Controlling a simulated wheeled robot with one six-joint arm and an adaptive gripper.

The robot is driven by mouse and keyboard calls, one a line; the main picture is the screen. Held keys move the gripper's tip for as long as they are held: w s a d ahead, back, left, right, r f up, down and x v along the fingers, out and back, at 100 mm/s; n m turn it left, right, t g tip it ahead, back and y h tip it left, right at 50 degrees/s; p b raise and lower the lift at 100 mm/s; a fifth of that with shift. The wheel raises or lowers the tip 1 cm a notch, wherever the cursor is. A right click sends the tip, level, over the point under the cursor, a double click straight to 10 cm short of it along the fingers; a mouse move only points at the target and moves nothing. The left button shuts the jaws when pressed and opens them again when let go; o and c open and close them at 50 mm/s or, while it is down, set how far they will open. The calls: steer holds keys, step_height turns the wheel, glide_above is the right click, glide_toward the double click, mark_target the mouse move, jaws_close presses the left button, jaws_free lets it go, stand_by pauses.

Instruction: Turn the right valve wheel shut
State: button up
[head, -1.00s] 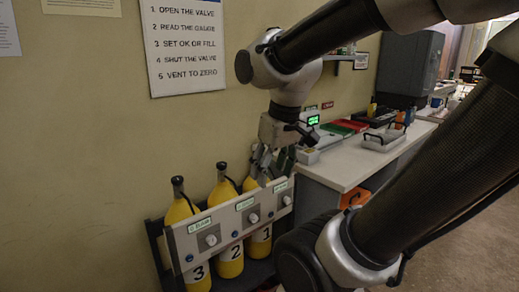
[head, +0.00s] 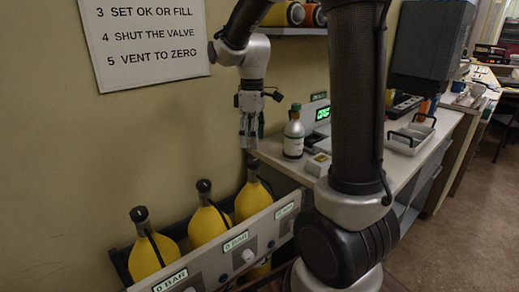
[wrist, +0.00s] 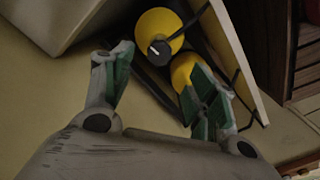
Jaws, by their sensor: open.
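Three yellow bottles with black valve tops stand in a rack behind a pale panel in the head view. The right bottle (head: 253,198) has its black valve wheel (head: 252,165) at the top. My gripper (head: 249,143) is above that valve, pointing down, apart from it in this view. In the wrist view my gripper (wrist: 162,85) is open and empty, its green-padded fingers spread. A black round valve top with a white mark (wrist: 158,52) on a yellow bottle shows beyond the fingers. Part of another yellow bottle (wrist: 183,72) shows beside the right finger. Which bottles these are I cannot tell.
The panel (head: 208,265) with "0 BAR" labels and knobs fronts the bottles. A white-labelled bottle (head: 294,135) and a green-lit display (head: 323,113) are on the bench to the right. A grey tray (head: 408,138) stands farther along. The wall is close behind the bottles.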

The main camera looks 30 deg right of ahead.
mark_target(253, 161)
steer(key=shift+w+n, duration=0.15)
steer(key=shift+n, duration=0.25)
steer(key=shift+f+n, duration=0.1)
steer(key=shift+n, duration=0.3)
step_height(253, 161, down, 8)
steer(key=shift+r, duration=0.2)
steer(key=c, duration=1)
